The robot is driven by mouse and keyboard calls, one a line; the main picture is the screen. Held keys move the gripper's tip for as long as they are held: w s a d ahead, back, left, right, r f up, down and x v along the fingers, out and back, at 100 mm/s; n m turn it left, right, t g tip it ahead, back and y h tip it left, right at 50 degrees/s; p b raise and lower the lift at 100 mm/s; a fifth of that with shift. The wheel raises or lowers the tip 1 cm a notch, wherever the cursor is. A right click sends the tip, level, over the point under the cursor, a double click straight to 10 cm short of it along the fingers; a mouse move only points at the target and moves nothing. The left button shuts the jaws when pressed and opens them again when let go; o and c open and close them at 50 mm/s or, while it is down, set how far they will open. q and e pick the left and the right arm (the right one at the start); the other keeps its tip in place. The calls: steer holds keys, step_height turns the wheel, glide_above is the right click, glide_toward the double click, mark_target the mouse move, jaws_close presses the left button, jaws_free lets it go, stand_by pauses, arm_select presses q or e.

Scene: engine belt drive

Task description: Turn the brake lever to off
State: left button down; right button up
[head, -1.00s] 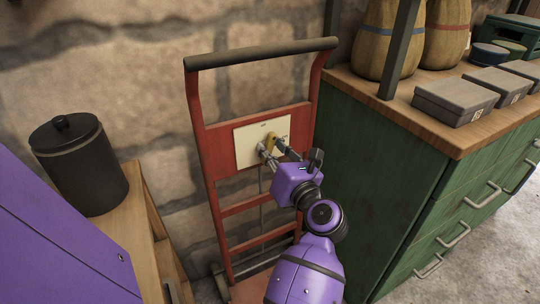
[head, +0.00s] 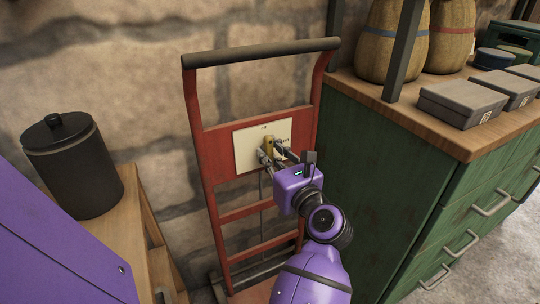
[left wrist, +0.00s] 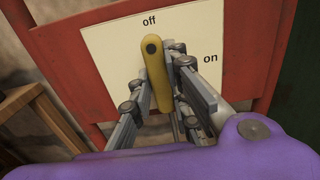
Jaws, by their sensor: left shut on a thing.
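The brake lever (head: 268,146) is a yellow bar on a cream plate (head: 247,153), fixed to a red hand-truck frame. In the left wrist view the lever (left wrist: 155,65) stands almost upright, leaning slightly. Its rounded top end with a dark round spot lies just below the printed word "off"; "on" is printed to the right. My left gripper (head: 271,156) reaches the plate from below. Its fingers (left wrist: 162,72) are shut on the lever, one on each side, and hide part of its edges. My right gripper is not in view.
A green cabinet (head: 385,190) with grey boxes (head: 462,103) and large jars (head: 393,40) on its wooden top stands close on the right. A black lidded canister (head: 75,165) sits on a wooden stand at the left. A stone wall is behind.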

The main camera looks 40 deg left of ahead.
arm_select(q)
steer(key=c, duration=1.7)
jaws_free()
steer(key=shift+d, duration=0.1)
steer(key=v, duration=0.7)
steer(key=shift+d, duration=0.15)
